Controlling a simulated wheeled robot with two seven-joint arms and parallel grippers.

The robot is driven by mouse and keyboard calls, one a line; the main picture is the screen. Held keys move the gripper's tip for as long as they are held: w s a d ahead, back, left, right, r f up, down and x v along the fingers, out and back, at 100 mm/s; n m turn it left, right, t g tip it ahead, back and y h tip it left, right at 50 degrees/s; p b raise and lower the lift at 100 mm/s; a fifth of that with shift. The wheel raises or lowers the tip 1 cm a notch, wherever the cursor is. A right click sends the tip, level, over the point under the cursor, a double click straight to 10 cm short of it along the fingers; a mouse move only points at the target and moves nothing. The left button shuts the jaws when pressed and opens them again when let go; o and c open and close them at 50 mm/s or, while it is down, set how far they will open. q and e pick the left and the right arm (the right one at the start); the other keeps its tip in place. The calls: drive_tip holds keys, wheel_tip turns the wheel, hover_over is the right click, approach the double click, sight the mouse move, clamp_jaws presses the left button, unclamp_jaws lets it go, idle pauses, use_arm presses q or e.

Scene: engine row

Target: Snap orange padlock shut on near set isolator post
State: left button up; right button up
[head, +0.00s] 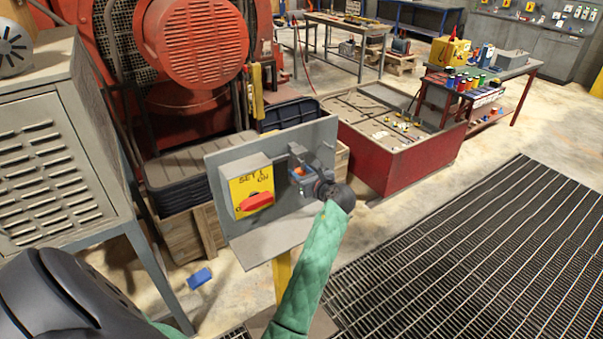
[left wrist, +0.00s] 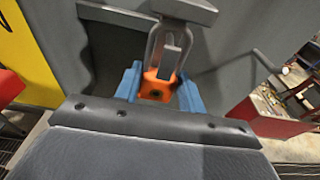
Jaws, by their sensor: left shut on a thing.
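The orange padlock (left wrist: 156,88) sits between the blue fingertips of my left gripper (left wrist: 158,90), which is shut on it. Its grey shackle (left wrist: 153,48) points up to a grey bracket (left wrist: 185,10) on the panel. I cannot tell whether the shackle passes through the bracket or is latched. In the head view my left gripper (head: 302,173) is at the right part of the isolator post's grey panel (head: 270,237). Left of it is a yellow isolator box (head: 246,187) marked "SET 1 ON" with a red handle (head: 257,202). My right gripper is not in view.
A grey louvred cabinet (head: 60,160) stands close on the left. A red machine (head: 190,45) and a red-sided bin (head: 410,160) are behind the panel. A blue object (head: 199,278) lies on the floor. Floor grating (head: 480,260) is clear at right.

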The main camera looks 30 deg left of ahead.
use_arm(q)
drive_tip(key=shift+r, duration=1.35)
drive_tip(key=shift+f, duration=0.5)
idle(0.3)
drive_tip(key=o, duration=1.1)
drive_tip(key=shift+o, duration=0.2)
